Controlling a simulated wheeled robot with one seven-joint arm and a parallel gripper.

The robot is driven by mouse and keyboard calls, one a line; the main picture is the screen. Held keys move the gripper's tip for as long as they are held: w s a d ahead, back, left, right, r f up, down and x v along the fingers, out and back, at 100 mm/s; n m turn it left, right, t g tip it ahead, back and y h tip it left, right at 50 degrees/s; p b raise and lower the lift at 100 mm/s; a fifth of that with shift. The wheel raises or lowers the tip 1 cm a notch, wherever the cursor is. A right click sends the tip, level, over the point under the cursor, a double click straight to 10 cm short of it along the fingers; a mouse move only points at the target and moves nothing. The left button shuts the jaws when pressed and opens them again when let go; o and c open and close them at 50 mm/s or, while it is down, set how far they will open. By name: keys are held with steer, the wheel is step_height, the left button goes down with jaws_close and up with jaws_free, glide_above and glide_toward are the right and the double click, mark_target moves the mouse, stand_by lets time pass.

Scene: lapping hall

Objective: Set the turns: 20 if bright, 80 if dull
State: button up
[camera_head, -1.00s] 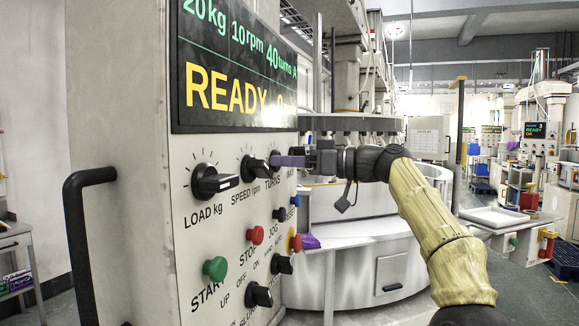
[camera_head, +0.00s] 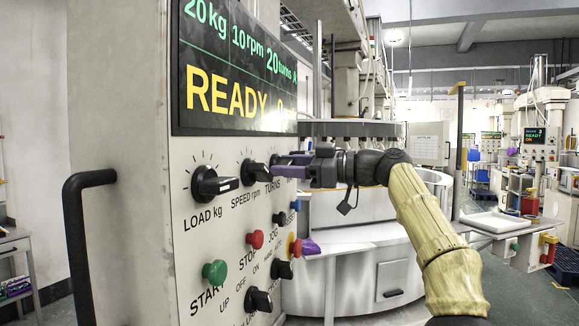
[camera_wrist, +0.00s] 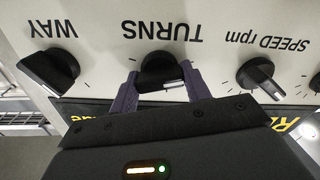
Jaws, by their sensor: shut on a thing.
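The TURNS knob (camera_wrist: 162,72) is black with a pale pointer edge and shows upside down in the wrist view. My gripper (camera_wrist: 165,88) is shut on it, one purple finger on each side. In the head view my gripper (camera_head: 283,166) reaches the panel from the right and mostly hides that knob. The display (camera_head: 237,70) reads 20kg, 10rpm, 20turns in green, with READY in yellow below. No workpiece, bright or dull, can be made out in these views.
Beside TURNS are the SPEED knob (camera_head: 256,171) and LOAD knob (camera_head: 213,185); the WAY knob (camera_wrist: 52,70) is on the other side. Below are the green START button (camera_head: 215,271) and red STOP button (camera_head: 255,239). A black handle (camera_head: 77,240) sticks out at the left.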

steer(key=o, duration=1)
steer(key=shift+f, duration=0.1)
steer(key=shift+c, duration=0.2)
steer(key=b+v, duration=0.1)
steer(key=v, duration=1.6)
steer(key=shift+d, duration=0.2)
